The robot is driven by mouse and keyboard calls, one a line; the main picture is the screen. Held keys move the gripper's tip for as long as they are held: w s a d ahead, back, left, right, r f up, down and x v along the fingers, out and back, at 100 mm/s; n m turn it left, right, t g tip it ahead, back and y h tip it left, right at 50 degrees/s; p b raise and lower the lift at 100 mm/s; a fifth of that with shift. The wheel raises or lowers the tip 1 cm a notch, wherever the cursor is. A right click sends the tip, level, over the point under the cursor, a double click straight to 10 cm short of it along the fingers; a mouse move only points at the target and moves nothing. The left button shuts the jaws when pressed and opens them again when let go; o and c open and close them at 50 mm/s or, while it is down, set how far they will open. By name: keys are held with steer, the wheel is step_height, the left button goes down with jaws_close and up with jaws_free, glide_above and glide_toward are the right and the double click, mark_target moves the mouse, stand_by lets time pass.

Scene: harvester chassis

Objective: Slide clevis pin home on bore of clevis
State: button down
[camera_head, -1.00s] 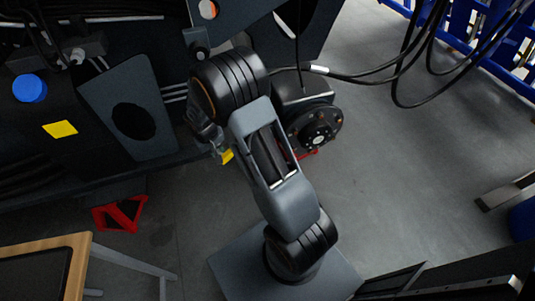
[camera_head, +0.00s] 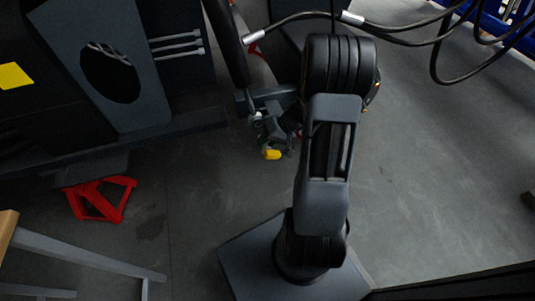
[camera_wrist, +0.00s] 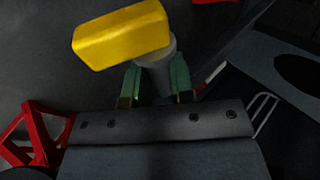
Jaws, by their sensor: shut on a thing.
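The clevis pin has a yellow block-like head (camera_wrist: 122,36) and a short grey shank (camera_wrist: 158,62) in the wrist view. My gripper (camera_wrist: 155,80) is shut on the shank between its green fingers, with the yellow head beyond the fingertips. In the head view my gripper (camera_head: 272,128) is small and partly dark, left of my arm, with the yellow head (camera_head: 271,154) just below it. A dark cylinder (camera_head: 226,42) comes down above the gripper to a grey bracket-like part near it. I cannot tell whether this is the clevis, and no bore shows clearly.
A dark chassis plate with a large hole (camera_head: 140,90) is at left. A red stand (camera_head: 100,198) is on the floor below it. Black hoses (camera_head: 400,40) cross at the top right. A table edge (camera_head: 8,235) is at lower left. Open floor (camera_head: 440,170) lies right of my arm.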

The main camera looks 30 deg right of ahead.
steer(key=shift+d+f+b, duration=0.4)
steer(key=shift+f+b, duration=0.05)
steer(key=shift+f, duration=0.1)
steer(key=shift+w+d+b, duration=0.25)
steer(key=shift+w+b, duration=0.05)
steer(key=shift+w, duration=0.95)
steer(key=shift+w+d+b, duration=0.2)
steer(key=shift+w+b, duration=0.05)
steer(key=shift+w, duration=1)
steer(key=shift+b, duration=0.35)
steer(key=shift+w, duration=0.1)
steer(key=shift+s+a+b, duration=0.15)
steer(key=shift+s+b, duration=0.2)
steer(key=shift+s, duration=0.75)
